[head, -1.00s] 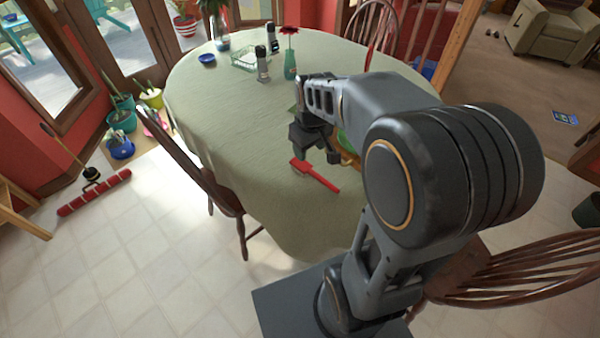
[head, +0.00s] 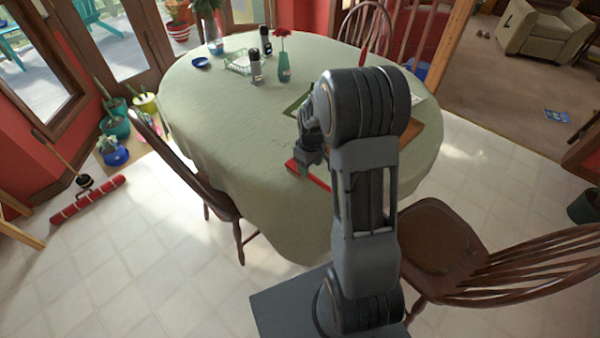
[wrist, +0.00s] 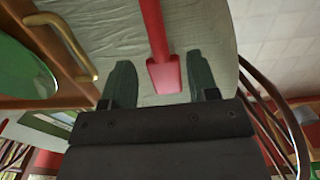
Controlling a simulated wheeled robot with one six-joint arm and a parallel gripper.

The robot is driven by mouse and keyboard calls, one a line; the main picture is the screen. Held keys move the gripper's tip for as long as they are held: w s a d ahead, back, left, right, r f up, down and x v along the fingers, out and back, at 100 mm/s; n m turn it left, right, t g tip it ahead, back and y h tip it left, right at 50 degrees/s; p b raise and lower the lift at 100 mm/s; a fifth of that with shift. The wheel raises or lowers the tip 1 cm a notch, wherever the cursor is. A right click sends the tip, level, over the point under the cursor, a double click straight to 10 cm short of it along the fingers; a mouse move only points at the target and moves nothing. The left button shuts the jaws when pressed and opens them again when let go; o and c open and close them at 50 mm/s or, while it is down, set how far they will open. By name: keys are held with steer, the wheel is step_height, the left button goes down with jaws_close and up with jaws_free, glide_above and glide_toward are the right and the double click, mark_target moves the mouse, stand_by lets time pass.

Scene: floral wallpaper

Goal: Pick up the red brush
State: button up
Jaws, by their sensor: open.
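The red brush (head: 318,181) lies on the green-clothed table (head: 225,120), near its front edge. My arm hides part of it in the head view. In the wrist view its red handle (wrist: 154,30) runs down from the top edge and its wider end sits between my fingers. My gripper (wrist: 160,78) is open, with one dark green finger on each side of the brush. In the head view my gripper (head: 308,158) is low over the brush, partly hidden by my arm. I cannot tell whether the fingers touch the brush.
A wooden tray (wrist: 62,75) with a metal handle and a green round dish (wrist: 22,72) lies close at the left in the wrist view. A flower vase (head: 284,74), shakers and a blue bowl (head: 200,62) stand farther back. Chairs (head: 200,180) flank the table.

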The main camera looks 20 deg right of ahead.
mark_target(310, 175)
steer(key=shift+d+f, duration=0.1)
steer(key=shift+f, duration=2.6)
steer(key=shift+c, duration=0.4)
jaws_close()
